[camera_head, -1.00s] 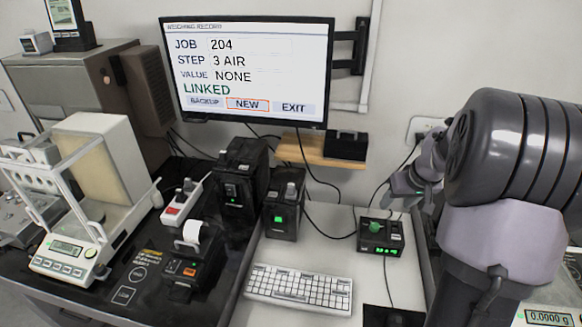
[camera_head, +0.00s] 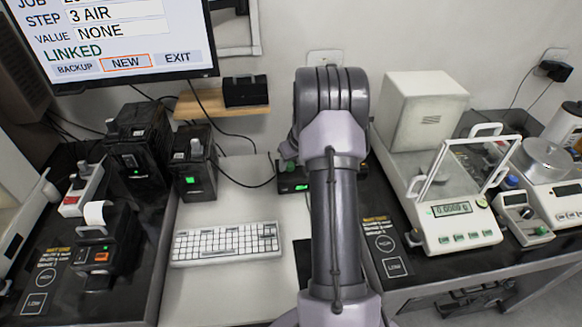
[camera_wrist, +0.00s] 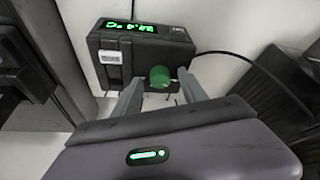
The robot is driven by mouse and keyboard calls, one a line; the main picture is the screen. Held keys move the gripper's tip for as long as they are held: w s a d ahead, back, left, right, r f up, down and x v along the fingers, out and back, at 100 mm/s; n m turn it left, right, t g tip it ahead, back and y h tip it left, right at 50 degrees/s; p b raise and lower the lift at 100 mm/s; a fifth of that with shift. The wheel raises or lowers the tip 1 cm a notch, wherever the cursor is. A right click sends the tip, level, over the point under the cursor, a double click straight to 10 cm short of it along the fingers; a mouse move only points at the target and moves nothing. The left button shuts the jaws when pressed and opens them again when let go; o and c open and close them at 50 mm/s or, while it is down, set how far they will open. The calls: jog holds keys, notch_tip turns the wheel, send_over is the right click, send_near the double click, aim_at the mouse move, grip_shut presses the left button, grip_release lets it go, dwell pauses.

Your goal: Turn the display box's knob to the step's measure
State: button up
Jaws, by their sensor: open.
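The display box (camera_wrist: 112,62) is a small black box with a lit green readout (camera_wrist: 130,28), which appears upside down and is hard to read in the wrist view. Its green knob (camera_wrist: 160,77) sits between the two fingers of my open gripper (camera_wrist: 160,82). The fingertips are on either side of the knob; I cannot tell whether they touch it. In the head view the box (camera_head: 289,184) is partly covered by my arm, and my gripper is hidden. The monitor (camera_head: 105,48) reads STEP 3 AIR, VALUE NONE, LINKED.
A white keyboard (camera_head: 226,243) lies in front left of the box. Two black units (camera_head: 140,150) (camera_head: 195,165) stand to the left. A balance with a glass shield (camera_head: 458,222) stands to the right. A black cable (camera_wrist: 222,53) runs beside the box.

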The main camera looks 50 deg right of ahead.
jog(key=shift+w+f, duration=0.1)
jog(key=shift+f, duration=0.2)
grip_shut()
